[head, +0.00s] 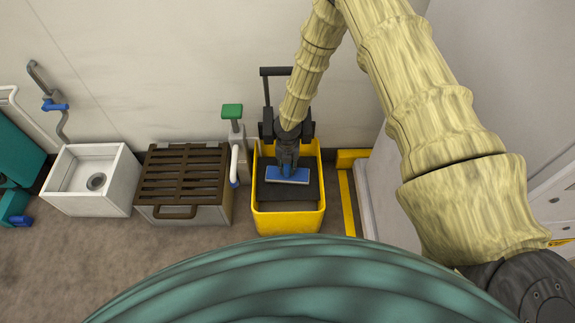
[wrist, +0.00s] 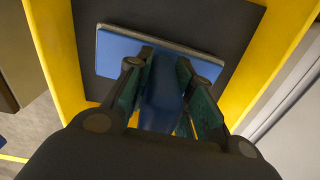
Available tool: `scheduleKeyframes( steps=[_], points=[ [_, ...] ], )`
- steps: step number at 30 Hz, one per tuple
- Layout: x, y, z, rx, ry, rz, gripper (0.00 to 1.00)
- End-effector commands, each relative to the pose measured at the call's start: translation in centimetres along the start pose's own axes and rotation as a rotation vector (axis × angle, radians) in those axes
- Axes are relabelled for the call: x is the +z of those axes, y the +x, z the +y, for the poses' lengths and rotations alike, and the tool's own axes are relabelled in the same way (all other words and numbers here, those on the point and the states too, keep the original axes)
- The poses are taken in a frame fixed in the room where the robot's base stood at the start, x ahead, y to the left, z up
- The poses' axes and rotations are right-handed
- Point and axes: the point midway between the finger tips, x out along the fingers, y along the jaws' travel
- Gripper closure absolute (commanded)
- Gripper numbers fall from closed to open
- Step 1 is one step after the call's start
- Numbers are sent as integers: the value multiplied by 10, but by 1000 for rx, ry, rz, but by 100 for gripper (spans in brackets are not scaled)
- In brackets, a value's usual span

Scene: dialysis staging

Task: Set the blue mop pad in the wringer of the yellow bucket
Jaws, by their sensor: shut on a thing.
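The yellow bucket (head: 288,221) stands on the floor against the wall, in the middle of the head view. A dark wringer panel (head: 305,190) lies across its inside; it also shows in the wrist view (wrist: 220,25). The blue mop pad (head: 290,176) is over this panel, inside the bucket's outline. In the wrist view the pad (wrist: 115,55) sits slightly tilted against the dark panel. My gripper (head: 287,163) points down into the bucket and is shut on the pad's blue upright part, between the fingers (wrist: 165,58). I cannot tell whether the pad touches the panel.
A black handle (head: 276,71) rises behind the bucket. Left of it stand a green-topped post (head: 232,111), a brown slatted grate on a box (head: 185,172) and a white sink (head: 93,180). A pale cabinet (head: 377,190) and yellow floor stripe (head: 347,205) are close on the right.

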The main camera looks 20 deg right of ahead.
Motion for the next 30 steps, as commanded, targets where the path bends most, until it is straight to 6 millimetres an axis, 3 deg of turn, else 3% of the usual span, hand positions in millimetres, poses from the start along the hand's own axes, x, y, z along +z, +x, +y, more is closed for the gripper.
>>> scheduleKeyframes(
  steps=[24,25,28,30],
  points=[
    [0,8,0,0,0,0,96],
    [0,7,0,0,0,0,73],
    [0,7,0,0,0,0,55],
    [0,7,0,0,0,0,52]
  ],
)
